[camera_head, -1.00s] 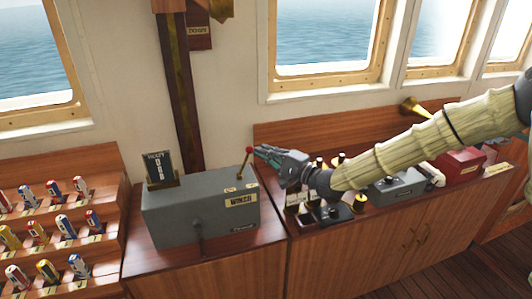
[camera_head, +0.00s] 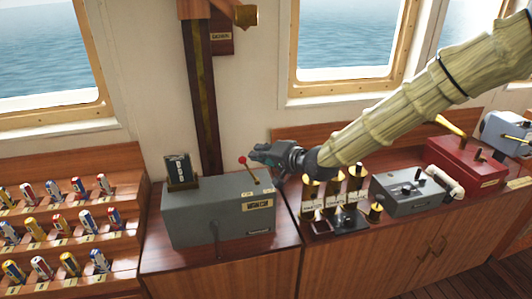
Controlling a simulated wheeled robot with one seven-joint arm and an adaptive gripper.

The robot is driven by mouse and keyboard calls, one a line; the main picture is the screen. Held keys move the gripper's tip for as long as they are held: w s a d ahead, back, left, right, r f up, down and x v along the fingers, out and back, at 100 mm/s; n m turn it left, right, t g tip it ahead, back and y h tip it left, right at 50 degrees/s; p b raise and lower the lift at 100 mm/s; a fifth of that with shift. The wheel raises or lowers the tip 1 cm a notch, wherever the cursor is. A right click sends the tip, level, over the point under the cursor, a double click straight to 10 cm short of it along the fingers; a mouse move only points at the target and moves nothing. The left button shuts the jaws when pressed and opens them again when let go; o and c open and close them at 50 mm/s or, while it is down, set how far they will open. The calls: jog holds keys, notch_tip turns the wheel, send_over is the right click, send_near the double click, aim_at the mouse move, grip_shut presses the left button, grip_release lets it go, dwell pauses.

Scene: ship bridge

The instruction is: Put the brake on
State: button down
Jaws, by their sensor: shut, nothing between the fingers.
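A grey box (camera_head: 205,212) with a label on its front, perhaps reading "WINCH", stands on the wooden counter. A brass-coloured lever (camera_head: 250,172) with a red knob (camera_head: 242,160) rises from its top right and leans left. Two small pale plates (camera_head: 247,194) sit near the lever's base; their words are too small to read. My gripper (camera_head: 254,153) is shut and empty, just right of the red knob, with its fingers pointing left. I cannot tell whether the fingers touch the knob. A thin crank handle (camera_head: 216,236) hangs on the box front.
A small dark board (camera_head: 181,170) stands on the box's left end. A stepped rack (camera_head: 70,225) with several coloured tubes is at left. Brass-topped levers (camera_head: 333,190), a second grey box (camera_head: 408,193) and a red box (camera_head: 466,163) stand to the right. A dark post (camera_head: 204,100) rises behind.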

jog(key=shift+s+a+n+h, duration=0.2)
jog(key=shift+a+n+h, duration=0.2)
jog(key=shift+a, duration=0.25)
jog(key=shift+r, duration=0.1)
jog(key=w+d+v, duration=0.1)
jog(key=w+v, duration=0.1)
jog(key=v, duration=1)
jog(key=shift+s+d+r+b, duration=0.15)
jog(key=shift+d+r+b, duration=0.3)
jog(key=shift+d+r, duration=0.1)
